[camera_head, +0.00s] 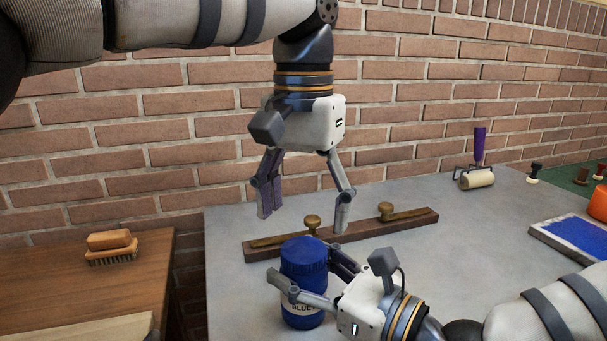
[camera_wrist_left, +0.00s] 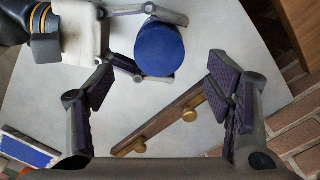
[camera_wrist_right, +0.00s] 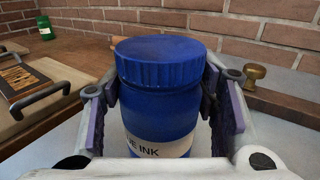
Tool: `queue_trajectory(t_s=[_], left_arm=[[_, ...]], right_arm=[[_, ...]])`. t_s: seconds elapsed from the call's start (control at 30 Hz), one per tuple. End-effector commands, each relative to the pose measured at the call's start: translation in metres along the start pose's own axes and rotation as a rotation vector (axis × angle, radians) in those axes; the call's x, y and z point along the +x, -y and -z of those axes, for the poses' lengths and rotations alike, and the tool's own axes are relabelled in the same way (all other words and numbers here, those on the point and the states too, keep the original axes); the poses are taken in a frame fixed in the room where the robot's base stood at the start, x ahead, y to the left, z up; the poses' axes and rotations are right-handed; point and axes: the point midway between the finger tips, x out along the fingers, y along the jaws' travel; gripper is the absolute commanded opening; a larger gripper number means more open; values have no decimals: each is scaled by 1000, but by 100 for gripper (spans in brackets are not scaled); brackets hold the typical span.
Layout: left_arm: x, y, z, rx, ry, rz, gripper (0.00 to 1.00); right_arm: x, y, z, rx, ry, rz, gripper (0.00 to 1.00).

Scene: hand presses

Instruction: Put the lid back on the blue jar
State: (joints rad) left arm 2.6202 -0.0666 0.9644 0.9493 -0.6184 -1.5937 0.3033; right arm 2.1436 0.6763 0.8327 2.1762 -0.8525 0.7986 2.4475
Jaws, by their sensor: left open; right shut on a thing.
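The blue jar (camera_head: 303,303) stands upright on the grey table, with a label reading "BLUE". The ribbed blue lid (camera_head: 304,252) sits on top of it; the right wrist view shows the lid (camera_wrist_right: 160,62) level over the jar body (camera_wrist_right: 160,110). My right gripper (camera_head: 308,274) is shut on the jar body from the right, one finger on each side below the lid. My left gripper (camera_head: 303,222) is open and empty, pointing down above and behind the jar. In the left wrist view the lid (camera_wrist_left: 160,48) lies beyond the space between its fingers.
A wooden rail with brass knobs (camera_head: 360,232) lies behind the jar. A roller (camera_head: 476,180) and a blue ink slab (camera_head: 572,236) are farther right. A brush (camera_head: 111,246) sits on the wooden table at left. A brick wall (camera_head: 400,100) closes the back.

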Motion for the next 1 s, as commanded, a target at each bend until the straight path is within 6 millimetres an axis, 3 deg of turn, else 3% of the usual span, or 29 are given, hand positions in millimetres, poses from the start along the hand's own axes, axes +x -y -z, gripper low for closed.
queue_trajectory(t_s=[0.13, 0.3, 0.7, 0.73, 0.8, 0.83, 1.0], left_arm=[[-35, -1, 1, -1, -3, 0, 73], [-59, 0, 1, -1, 0, 0, 73], [-68, 0, 0, 1, 1, -1, 73], [-68, 0, 0, 1, 1, -1, 73], [-68, 0, 0, 1, 1, -1, 73], [-68, 0, 0, 1, 1, -1, 73], [-68, 0, 0, 1, 1, -1, 73]], right_arm=[[0, 0, 1, 2, -2, -1, 0], [0, 0, 1, 2, -2, -1, 0], [0, 0, 1, 2, -2, 0, 0], [0, 0, 1, 2, -2, 0, 59], [0, 0, 1, 2, -2, 0, 74], [0, 0, 1, 1, -2, 0, 78], [0, 0, 0, 1, -1, 0, 78]])
